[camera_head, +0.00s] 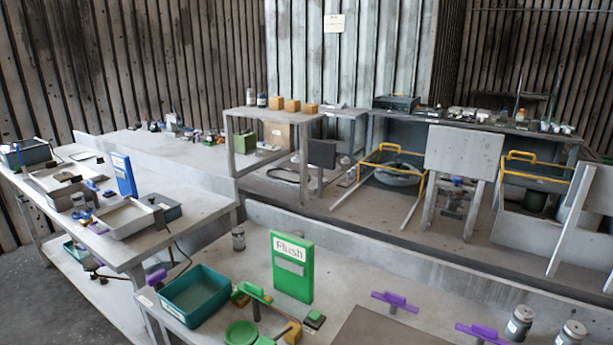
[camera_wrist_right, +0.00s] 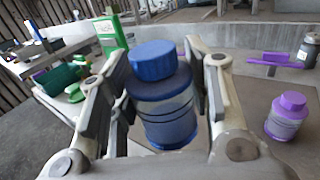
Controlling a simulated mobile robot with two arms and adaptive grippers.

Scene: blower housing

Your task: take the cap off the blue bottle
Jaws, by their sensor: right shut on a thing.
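The blue bottle (camera_wrist_right: 165,110) is in the right wrist view, upright or nearly so. Its body is translucent blue, and its ribbed blue cap (camera_wrist_right: 153,60) sits on top. My right gripper (camera_wrist_right: 165,78) is shut on the bottle, with one finger on each side of its body below the cap. Neither the blue bottle nor either gripper shows in the head view. My left gripper is in neither view.
A bottle with a purple cap (camera_wrist_right: 286,117) stands right of my right gripper. A purple-handled tool (camera_wrist_right: 275,60) and a grey jar (camera_wrist_right: 308,50) are behind it. The green "Flush" sign (camera_head: 292,267) and a teal bin (camera_head: 195,296) stand on the near bench.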

